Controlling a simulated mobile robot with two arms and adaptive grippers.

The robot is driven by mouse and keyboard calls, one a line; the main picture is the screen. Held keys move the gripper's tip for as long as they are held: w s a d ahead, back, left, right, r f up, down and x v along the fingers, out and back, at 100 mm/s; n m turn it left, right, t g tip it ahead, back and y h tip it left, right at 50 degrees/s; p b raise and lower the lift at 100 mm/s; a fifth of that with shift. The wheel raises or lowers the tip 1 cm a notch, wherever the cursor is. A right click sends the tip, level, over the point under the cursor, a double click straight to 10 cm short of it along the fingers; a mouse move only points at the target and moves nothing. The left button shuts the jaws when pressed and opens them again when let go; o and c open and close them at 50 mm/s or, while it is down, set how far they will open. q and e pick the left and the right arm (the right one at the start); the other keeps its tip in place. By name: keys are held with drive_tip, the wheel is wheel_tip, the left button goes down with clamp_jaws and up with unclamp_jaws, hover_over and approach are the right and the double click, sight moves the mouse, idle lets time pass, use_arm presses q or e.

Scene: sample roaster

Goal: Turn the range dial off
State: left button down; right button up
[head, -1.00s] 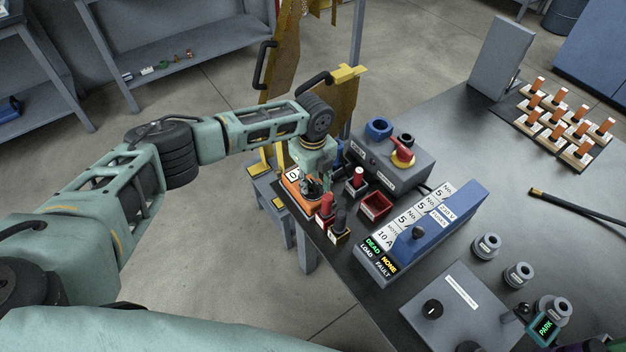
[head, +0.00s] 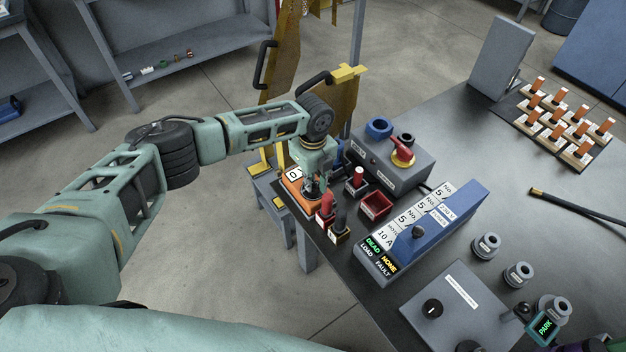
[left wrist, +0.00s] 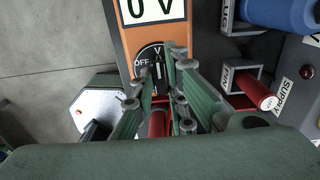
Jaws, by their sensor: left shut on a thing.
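The orange meter (head: 291,187) stands near the left edge of the bench and its screen reads 0 V. In the left wrist view its black range dial (left wrist: 152,56) has OFF and V marks, with V near the top. My left gripper (left wrist: 160,82) is over the dial with its fingers drawn in, shut on the knob. The fingers hide part of the dial, and the pointer seems to be toward V. In the head view my left gripper (head: 317,182) reaches down onto the meter.
Red probe (head: 326,207) and black probe (head: 340,216) stand in holders close to the meter.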

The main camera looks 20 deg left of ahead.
use_arm(q)
drive_tip(key=shift+n, duration=0.3)
drive_tip(key=shift+r+n+p, duration=0.1)
drive_tip(key=shift+n+p, duration=0.65)
drive_tip(key=shift+n, duration=0.35)
drive_tip(key=n+p, duration=0.1)
drive_tip(key=n, duration=0.2)
drive_tip(key=shift+n+p, duration=0.3)
drive_tip(key=shift+p, duration=0.1)
drive_tip(key=n+p, duration=0.2)
drive_tip(key=n, duration=0.3)
drive_tip(key=c, duration=1.7)
unclamp_jaws()
drive_tip(key=shift+c, duration=0.2)
